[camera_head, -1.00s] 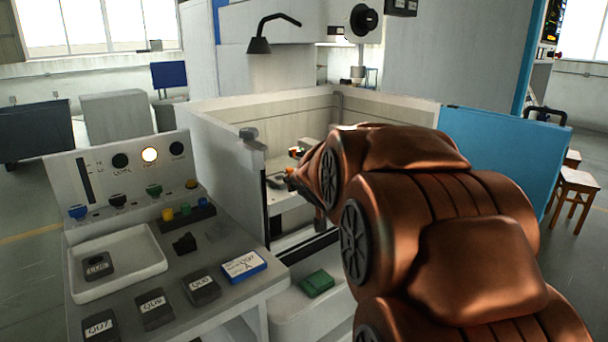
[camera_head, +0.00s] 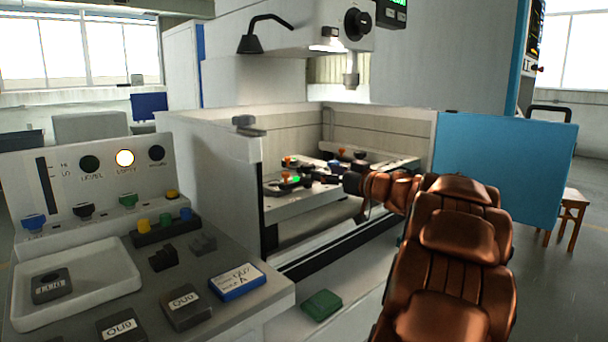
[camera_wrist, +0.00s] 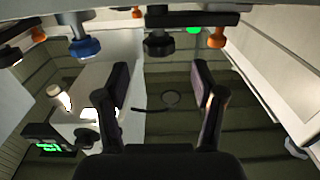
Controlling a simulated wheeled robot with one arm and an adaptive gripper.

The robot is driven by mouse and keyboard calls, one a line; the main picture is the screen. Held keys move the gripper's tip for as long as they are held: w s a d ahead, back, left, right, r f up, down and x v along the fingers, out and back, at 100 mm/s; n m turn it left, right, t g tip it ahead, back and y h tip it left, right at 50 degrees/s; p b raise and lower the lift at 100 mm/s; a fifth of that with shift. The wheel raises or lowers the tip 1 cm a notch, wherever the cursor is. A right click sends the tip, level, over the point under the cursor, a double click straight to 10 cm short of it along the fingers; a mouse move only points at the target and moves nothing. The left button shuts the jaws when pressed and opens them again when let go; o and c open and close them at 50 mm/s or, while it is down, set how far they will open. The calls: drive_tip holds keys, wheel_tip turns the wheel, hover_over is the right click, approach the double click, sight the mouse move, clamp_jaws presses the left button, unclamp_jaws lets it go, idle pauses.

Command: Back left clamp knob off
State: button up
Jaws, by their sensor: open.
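In the head view, clamps with small knobs stand inside the machine's open tank. An orange knob (camera_head: 285,175) is at the near left, another orange knob (camera_head: 340,152) is farther back, and dark knobs sit between. I cannot tell for sure which is the back left clamp knob. My gripper (camera_wrist: 160,78) is open and empty. In the wrist view a blue knob (camera_wrist: 85,47), a black knob (camera_wrist: 158,46) and an orange knob (camera_wrist: 217,39) lie along the top, beyond the fingertips and apart from them. In the head view my arm's end is beside the clamps, its fingers unclear.
The tank's white left wall (camera_head: 222,190) and blue door (camera_head: 505,175) flank the opening. A machine head (camera_head: 350,75) hangs above. A control desk (camera_head: 205,265) with labelled blocks and a white tray (camera_head: 112,300) is at left. A green block (camera_head: 321,305) lies in front.

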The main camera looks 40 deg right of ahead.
sight(311, 165)
drive_tip(key=w+b, duration=0.1)
drive_tip(key=w, duration=0.5)
drive_tip(key=shift+w+d, duration=0.1)
drive_tip(key=shift+w, duration=0.65)
drive_tip(key=shift+c, duration=0.2)
drive_tip(key=c, duration=1.1)
